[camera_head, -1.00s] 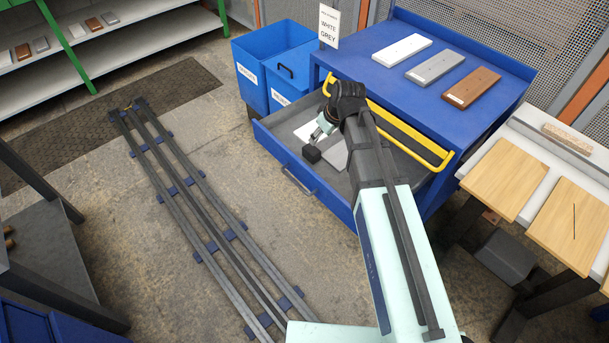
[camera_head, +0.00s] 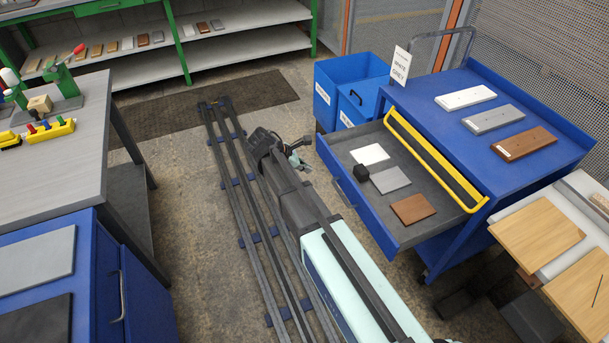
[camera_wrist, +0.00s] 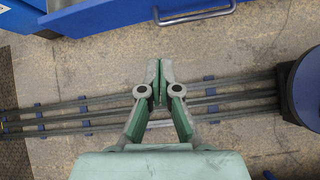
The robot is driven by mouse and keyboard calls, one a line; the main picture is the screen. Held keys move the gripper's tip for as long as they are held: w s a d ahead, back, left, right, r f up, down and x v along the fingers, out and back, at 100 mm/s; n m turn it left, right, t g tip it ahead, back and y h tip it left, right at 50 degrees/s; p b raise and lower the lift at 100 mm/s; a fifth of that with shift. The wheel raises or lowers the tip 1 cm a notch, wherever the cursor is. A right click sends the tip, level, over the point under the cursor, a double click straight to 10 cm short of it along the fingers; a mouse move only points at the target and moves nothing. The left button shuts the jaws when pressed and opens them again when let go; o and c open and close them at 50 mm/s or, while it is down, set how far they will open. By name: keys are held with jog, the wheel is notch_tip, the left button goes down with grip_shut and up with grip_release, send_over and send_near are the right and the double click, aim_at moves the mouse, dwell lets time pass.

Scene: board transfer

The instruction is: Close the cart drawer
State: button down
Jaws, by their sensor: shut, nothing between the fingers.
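The blue cart (camera_head: 436,100) stands right of centre in the head view. Its drawer (camera_head: 352,196) is pulled out toward the rails. In the wrist view my gripper (camera_wrist: 161,78) is shut and empty, with floor behind the fingertips.
White, grey and brown boards lie on the cart top. Blue bins (camera_head: 335,92) stand left of the cart. Floor rails (camera_head: 245,190) run beneath my arm. A workbench (camera_head: 60,150) is at left, and a table with wooden boards (camera_head: 537,234) is at right.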

jog(key=n, duration=0.1)
jog(key=p, duration=0.2)
send_near(342, 172)
jog(key=shift+n+h, duration=0.4)
jog(key=f, duration=0.1)
jog(key=d+f, duration=0.1)
jog(key=f, duration=0.1)
jog(key=w+d+f, duration=0.1)
jog(key=f, duration=0.1)
jog(key=shift+d, duration=0.15)
jog(key=shift+w+d, duration=0.3)
jog(key=shift+d, duration=0.3)
